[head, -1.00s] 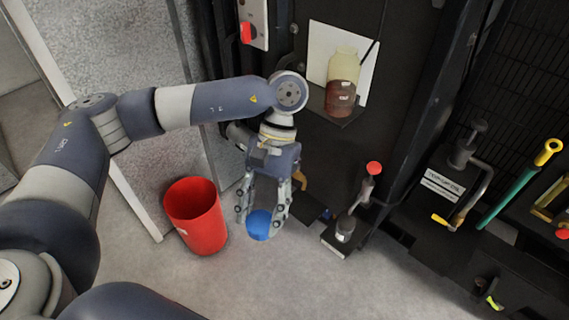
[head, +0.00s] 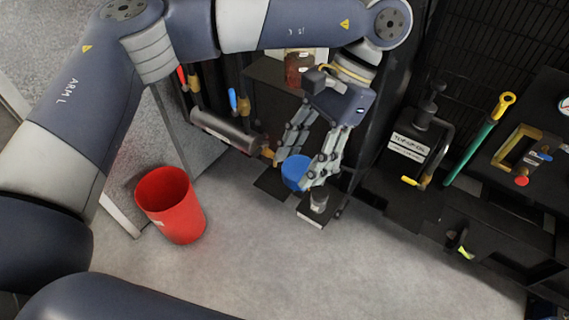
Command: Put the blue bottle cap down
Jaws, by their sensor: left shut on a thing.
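The blue bottle cap (head: 295,171) is round and sits between the fingers of my left gripper (head: 304,172). The gripper is shut on it and points down, in the middle of the head view. The cap is close to a small grey cylinder on a dark block with a light front edge (head: 311,219). I cannot tell whether the cap touches anything below it. My right gripper is not in view.
A red bin (head: 171,204) stands on the floor to the left. A brown bottle (head: 299,68) is partly hidden behind my left arm. A grey horizontal cylinder (head: 226,131) is left of the gripper. The front floor is clear.

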